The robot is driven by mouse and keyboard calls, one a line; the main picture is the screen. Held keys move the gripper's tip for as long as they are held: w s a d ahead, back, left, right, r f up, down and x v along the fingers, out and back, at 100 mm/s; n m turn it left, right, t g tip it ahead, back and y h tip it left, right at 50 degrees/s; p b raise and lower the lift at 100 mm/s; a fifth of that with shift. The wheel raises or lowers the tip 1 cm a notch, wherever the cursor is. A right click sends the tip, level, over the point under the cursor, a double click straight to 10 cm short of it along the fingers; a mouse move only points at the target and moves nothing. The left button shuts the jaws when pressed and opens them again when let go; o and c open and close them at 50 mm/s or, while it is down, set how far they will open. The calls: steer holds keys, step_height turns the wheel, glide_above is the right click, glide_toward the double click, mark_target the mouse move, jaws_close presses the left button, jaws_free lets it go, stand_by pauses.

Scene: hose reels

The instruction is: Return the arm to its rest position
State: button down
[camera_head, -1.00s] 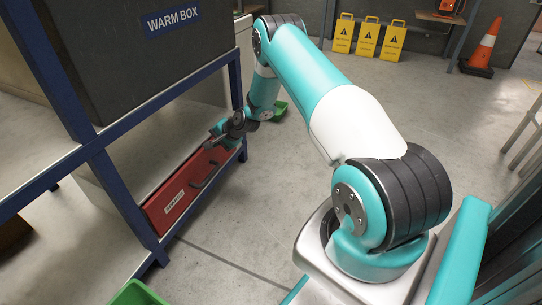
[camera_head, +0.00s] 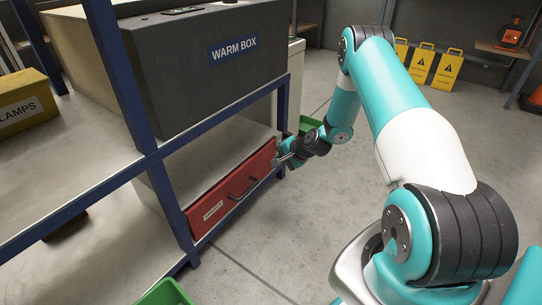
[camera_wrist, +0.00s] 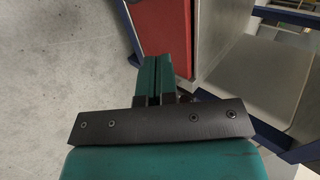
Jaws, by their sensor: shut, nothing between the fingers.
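My arm reaches out from the lower right of the head view, bent at the elbow. My gripper (camera_head: 283,161) is at its far end, close to the right end of a red drawer (camera_head: 232,186) with a dark handle. In the head view I cannot tell whether it touches the drawer front. In the wrist view my gripper (camera_wrist: 158,75) has its two teal fingers together with nothing between them. The red drawer front (camera_wrist: 161,25) shows just beyond the fingers there.
A dark warm box (camera_head: 205,70) sits on a blue-framed shelf (camera_head: 150,160) above the drawer. Green bins (camera_head: 166,293) stand on the floor in front and behind. Yellow floor signs (camera_head: 447,69) stand at the back right.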

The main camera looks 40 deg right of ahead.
steer(key=shift+p+v, duration=0.35)
steer(key=shift+v, duration=1.05)
steer(key=s+a+r+n+g+y+p, duration=0.1)
steer(key=s+a+r+n+g+y, duration=0.15)
steer(key=a+r+n, duration=0.65)
steer(key=s+a+r+n+g+y+p, duration=0.1)
steer(key=s+a+r+n+g, duration=0.15)
steer(key=a+r, duration=1.15)
steer(key=s+a+r+n+g+h+p, duration=0.1)
steer(key=s+a+r+n, duration=0.3)
steer(key=s, duration=0.5)
steer(key=s+a+r+n+g+h+p, duration=0.1)
steer(key=s+a+r+n+g, duration=0.15)
steer(key=s+r, duration=0.5)
steer(key=s+a+r+n+p, duration=0.2)
steer(key=s+r+n, duration=0.15)
steer(key=s, duration=0.65)
step_height(320, 180, up, 36)
steer(key=p, duration=3.6)
steer(key=shift+w+r, duration=0.25)
steer(key=c, duration=1.8)
jaws_free()
